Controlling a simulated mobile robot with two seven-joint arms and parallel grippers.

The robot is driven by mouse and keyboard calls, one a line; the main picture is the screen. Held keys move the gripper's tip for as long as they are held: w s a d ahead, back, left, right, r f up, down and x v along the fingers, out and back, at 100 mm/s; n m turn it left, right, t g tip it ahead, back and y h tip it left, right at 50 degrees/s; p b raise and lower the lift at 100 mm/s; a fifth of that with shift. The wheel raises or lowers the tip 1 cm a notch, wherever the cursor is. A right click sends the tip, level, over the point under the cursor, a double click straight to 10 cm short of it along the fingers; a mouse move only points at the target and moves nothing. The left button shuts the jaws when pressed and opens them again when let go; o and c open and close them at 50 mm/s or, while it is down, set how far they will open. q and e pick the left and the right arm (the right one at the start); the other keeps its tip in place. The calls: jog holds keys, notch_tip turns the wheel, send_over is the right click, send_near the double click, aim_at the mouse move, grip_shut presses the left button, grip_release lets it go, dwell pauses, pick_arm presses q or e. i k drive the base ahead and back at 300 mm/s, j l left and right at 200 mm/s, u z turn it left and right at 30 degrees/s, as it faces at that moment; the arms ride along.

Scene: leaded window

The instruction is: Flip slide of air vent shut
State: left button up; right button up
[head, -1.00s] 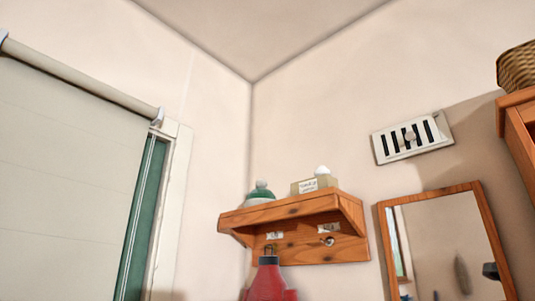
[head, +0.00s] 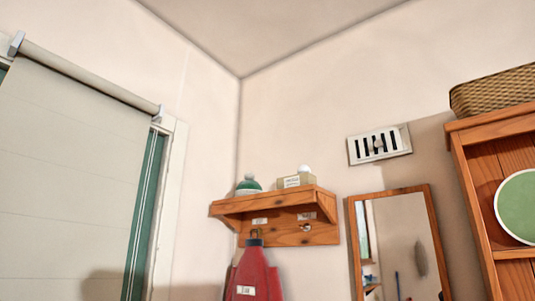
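The air vent (head: 379,145) is a pale rectangular plate high on the right-hand wall, above the mirror. It has a row of dark upright slots that show as open gaps. A small grey knob (head: 378,145) sits near the middle of the slots. Neither of my grippers shows in the head view, so their distance from the vent cannot be seen.
A framed mirror (head: 400,245) is under the vent. A wooden cabinet (head: 460,170) with a wicker basket (head: 495,90) stands right.

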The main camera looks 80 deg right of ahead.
aim_at(379, 143)
jog(key=z, duration=3.4)
jog(key=k+l+z, duration=0.1)
jog(key=z, duration=0.75)
jog(key=l, duration=0.05)
